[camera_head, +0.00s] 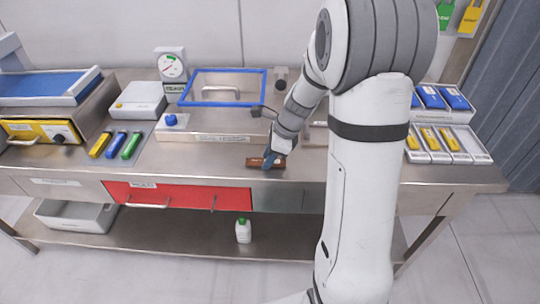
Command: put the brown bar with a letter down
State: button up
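The brown bar (255,163) is at the front middle of the steel bench, lying level at or just above the bench top; I cannot tell whether it touches. A letter on the bar cannot be read at this size.
A blue-rimmed chamber (222,103) stands behind the bar. Yellow, blue and green bars (116,145) lie to the left. Trays with blue packs (440,98) and yellow bars (447,142) are at the right. A red drawer (180,196) is below the bench edge.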

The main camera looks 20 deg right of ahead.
jog(key=o, duration=0.4)
jog(key=shift+c, duration=0.2)
jog(key=v, duration=1.2)
jog(key=s+a+n+h, duration=0.2)
jog(key=s+n, duration=0.7)
jog(key=n, duration=0.2)
jog(key=s+a+r+n+t+h, duration=0.1)
jog(key=s+a+n+h, duration=0.1)
jog(key=s+n, duration=0.8)
jog(key=shift+s+a+r+n+p, duration=0.3)
jog(key=shift+a+r+n+p, duration=0.1)
jog(key=shift+a, duration=0.1)
